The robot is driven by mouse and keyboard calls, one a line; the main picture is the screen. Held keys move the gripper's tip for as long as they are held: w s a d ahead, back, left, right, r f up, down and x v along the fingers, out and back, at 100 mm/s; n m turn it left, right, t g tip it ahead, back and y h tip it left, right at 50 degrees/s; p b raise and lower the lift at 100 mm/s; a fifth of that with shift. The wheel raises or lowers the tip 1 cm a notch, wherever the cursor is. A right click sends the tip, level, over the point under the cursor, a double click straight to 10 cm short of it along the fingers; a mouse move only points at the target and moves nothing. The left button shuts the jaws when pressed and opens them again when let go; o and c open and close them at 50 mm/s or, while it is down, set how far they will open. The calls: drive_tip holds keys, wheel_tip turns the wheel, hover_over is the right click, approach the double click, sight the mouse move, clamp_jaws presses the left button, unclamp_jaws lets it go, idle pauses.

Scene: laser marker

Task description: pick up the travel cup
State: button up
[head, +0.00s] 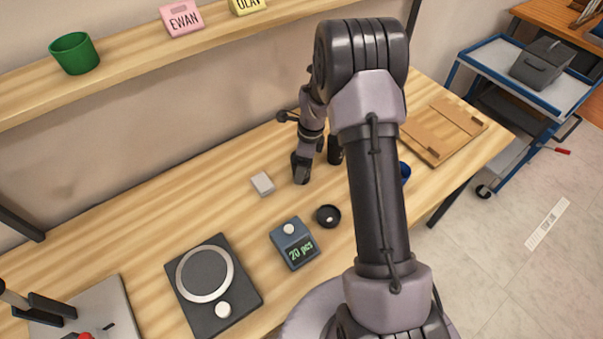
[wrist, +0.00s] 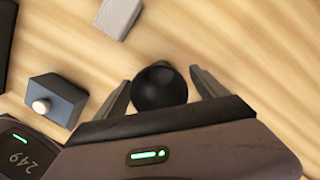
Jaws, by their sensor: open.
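The travel cup (head: 335,150) looks like a dark, nearly black upright cylinder on the wooden bench, partly hidden by my arm in the head view. In the wrist view the dark cup (wrist: 160,90) shows as a round black top between the two fingers. My gripper (head: 308,166) points down right next to the cup, on its left side in the head view. In the wrist view my gripper (wrist: 160,78) is open, with one finger on each side of the cup. Contact cannot be made out.
A grey block (head: 262,184), a blue counter (head: 293,243) and a black round dish (head: 328,216) lie nearby. A scale (head: 213,285) stands at front left. A blue item (head: 405,172) is partly hidden behind my arm, near a wooden board (head: 440,130). A shelf (head: 150,62) runs along the back.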

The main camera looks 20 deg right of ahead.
drive_tip(key=shift+r, duration=0.15)
drive_tip(key=c, duration=0.9)
